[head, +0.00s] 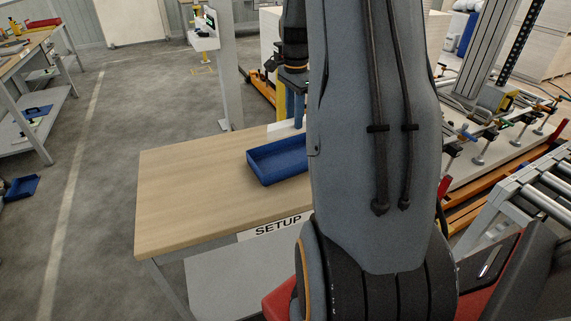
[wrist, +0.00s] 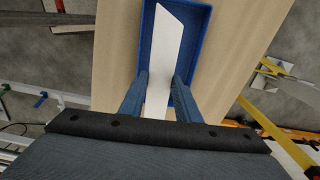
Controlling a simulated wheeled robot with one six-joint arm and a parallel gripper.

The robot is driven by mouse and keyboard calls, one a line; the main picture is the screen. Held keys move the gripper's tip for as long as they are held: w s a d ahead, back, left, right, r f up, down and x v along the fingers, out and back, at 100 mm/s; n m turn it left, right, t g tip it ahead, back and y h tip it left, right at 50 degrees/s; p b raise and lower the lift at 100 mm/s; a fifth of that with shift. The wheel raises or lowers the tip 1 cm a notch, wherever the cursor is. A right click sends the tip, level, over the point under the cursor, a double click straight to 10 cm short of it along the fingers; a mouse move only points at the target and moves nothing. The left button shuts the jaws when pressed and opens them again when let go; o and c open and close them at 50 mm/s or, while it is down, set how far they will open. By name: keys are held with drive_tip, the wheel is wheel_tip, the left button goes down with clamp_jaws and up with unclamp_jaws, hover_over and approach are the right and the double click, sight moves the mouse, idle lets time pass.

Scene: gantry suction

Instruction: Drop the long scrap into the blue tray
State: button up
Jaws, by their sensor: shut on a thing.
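The long scrap is a flat, pale strip with a slanted end; it shows in the wrist view (wrist: 172,42). My gripper (wrist: 160,80) is shut on it, one blue finger on each side. In the wrist view the scrap overlaps the blue tray (wrist: 206,30), lined up along its length. In the head view the blue tray (head: 262,170) sits on the wooden table, its right part hidden by my arm. A piece of the scrap (head: 281,129) shows beyond the tray's far edge. The height of the scrap above the tray is hard to tell.
The wooden table (head: 185,190) is bare left of the tray, with a SETUP label (head: 278,227) on its front edge. A grey post (head: 226,70) stands behind it. A roller conveyor (head: 535,190) and clamp fixtures stand to the right.

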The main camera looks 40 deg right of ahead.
wheel_tip(320, 180, down, 4)
drive_tip(key=w+b, duration=0.2)
drive_tip(key=b, duration=0.1)
drive_tip(key=p, duration=0.3)
hover_over(289, 161)
wheel_tip(289, 161, down, 10)
drive_tip(key=shift+d+r, duration=0.1)
drive_tip(key=shift+r, duration=0.1)
drive_tip(key=shift+f+b, duration=0.1)
drive_tip(key=shift+b, duration=0.2)
drive_tip(key=o, duration=1.1)
drive_tip(key=shift+o, duration=0.4)
